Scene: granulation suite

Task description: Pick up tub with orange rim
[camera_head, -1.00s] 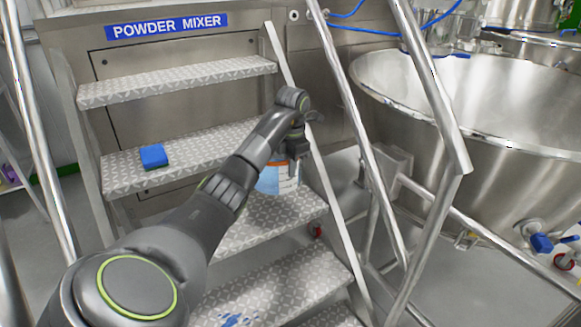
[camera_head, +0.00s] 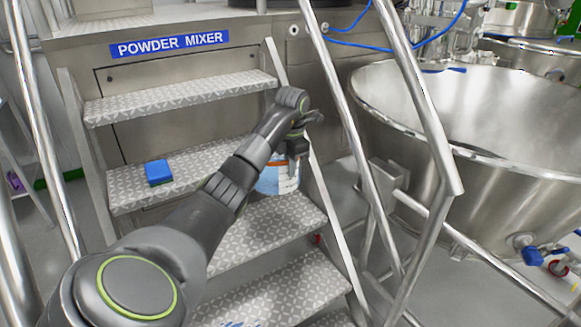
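The tub with the orange rim (camera_head: 283,181) stands on a patterned metal step, near that step's right end. It has a pale blue and white body. My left arm comes in from the lower left, and my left gripper (camera_head: 294,163) points down at the tub's rim. The gripper hides part of the rim and upper side of the tub. I cannot tell whether the fingers are open or closed on the rim. My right gripper is not in view.
A blue block (camera_head: 158,172) lies on the step above. Metal handrails (camera_head: 345,130) rise right of the stairs. A large steel bowl (camera_head: 440,150) stands beyond them. The powder mixer sign (camera_head: 169,44) is above the steps.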

